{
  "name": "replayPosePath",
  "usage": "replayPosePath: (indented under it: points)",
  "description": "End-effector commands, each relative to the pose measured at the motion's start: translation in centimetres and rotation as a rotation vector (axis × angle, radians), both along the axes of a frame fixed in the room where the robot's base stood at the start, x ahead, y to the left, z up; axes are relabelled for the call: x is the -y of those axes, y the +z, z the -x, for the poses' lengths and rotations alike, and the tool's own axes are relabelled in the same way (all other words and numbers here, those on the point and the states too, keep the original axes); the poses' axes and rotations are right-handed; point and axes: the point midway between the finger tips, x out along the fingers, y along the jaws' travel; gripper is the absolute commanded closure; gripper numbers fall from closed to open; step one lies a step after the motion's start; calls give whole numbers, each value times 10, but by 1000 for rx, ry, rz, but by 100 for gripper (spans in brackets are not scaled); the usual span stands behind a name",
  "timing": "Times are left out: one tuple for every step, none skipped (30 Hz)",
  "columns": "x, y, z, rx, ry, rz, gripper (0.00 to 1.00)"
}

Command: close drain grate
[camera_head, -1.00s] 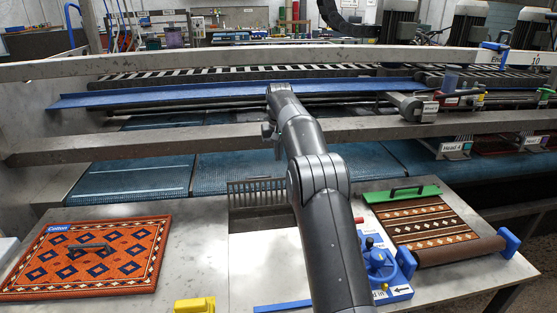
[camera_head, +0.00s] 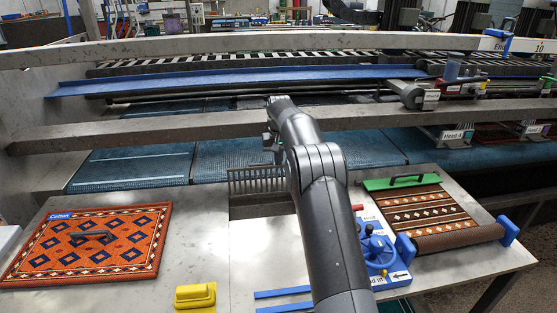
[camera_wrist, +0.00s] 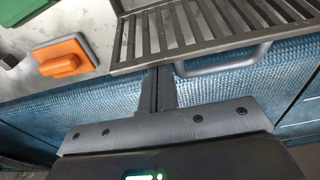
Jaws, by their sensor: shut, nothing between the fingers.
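The drain grate (camera_head: 257,181) is a grey slatted panel at the back edge of the metal table in the head view. It looks raised, with a dark opening below it. In the wrist view its slats (camera_wrist: 195,30) fill the top, and a grey loop handle (camera_wrist: 224,66) sticks out from its near edge. My gripper (camera_wrist: 158,72) is shut and empty, its fingertips close to the left end of the handle; I cannot tell whether they touch. In the head view my gripper (camera_head: 277,158) hangs just behind the grate, partly hidden by my arm.
A patterned red rug (camera_head: 120,240) lies at left, a yellow block (camera_head: 195,296) at the front. A blue control panel (camera_head: 378,250) and a rolled rug (camera_head: 455,237) are at right. A metal rail (camera_head: 180,136) crosses behind, above a blue belt (camera_head: 140,165). The wrist view shows an orange block (camera_wrist: 62,62).

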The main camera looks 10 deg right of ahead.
Motion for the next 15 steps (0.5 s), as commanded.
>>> replayPosePath:
  points:
    - [0, 0, 0, 2, 0, 0, 100]
    - [0, 1, 1, 5, 0, 0, 100]
    - [0, 1, 1, 8, 0, 0, 100]
    - [0, 1, 2, 11, 0, 0, 100]
    - [0, 1, 3, 16, 0, 0, 100]
    - [0, 2, 4, 24, 0, 0, 100]
    - [0, 2, 5, 30, 0, 0, 100]
    - [0, 2, 6, 38, 0, 0, 100]
    - [0, 3, 8, 48, 0, 0, 100]
    - [0, 4, 8, 59, 0, 0, 100]
    - [0, 4, 10, 68, 0, 0, 100]
    - [0, 4, 12, 83, 0, 0, 100]
    - [0, 5, 14, 95, 0, 0, 100]
    - [0, 5, 15, 108, 0, 0, 100]
    - [0, 6, 18, 126, 0, 0, 100]
